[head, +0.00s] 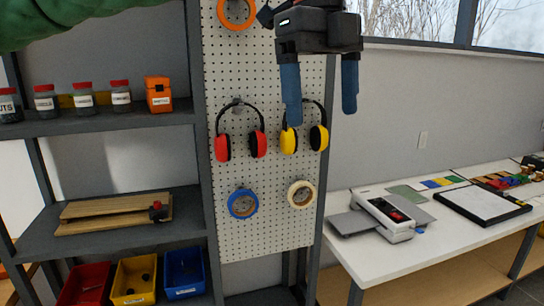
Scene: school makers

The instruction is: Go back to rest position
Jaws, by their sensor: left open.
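My left gripper (320,88) shows at the top centre of the head view, in front of the white pegboard (268,175). Its two blue fingers point down and stand wide apart, with nothing between them. The left fingertip overlaps the yellow earmuffs (289,141) in the picture; I cannot tell whether it touches them. The red earmuffs (222,148) hang on a peg to the left, apart from the gripper. My right gripper is not in view.
A dark shelf (100,122) on the left holds red-lidded jars (84,95) and an orange box (158,94); coloured bins (134,280) sit below. Tape rolls (243,203) hang low on the pegboard. A white table (400,265) at right carries a laminator-like machine (385,215).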

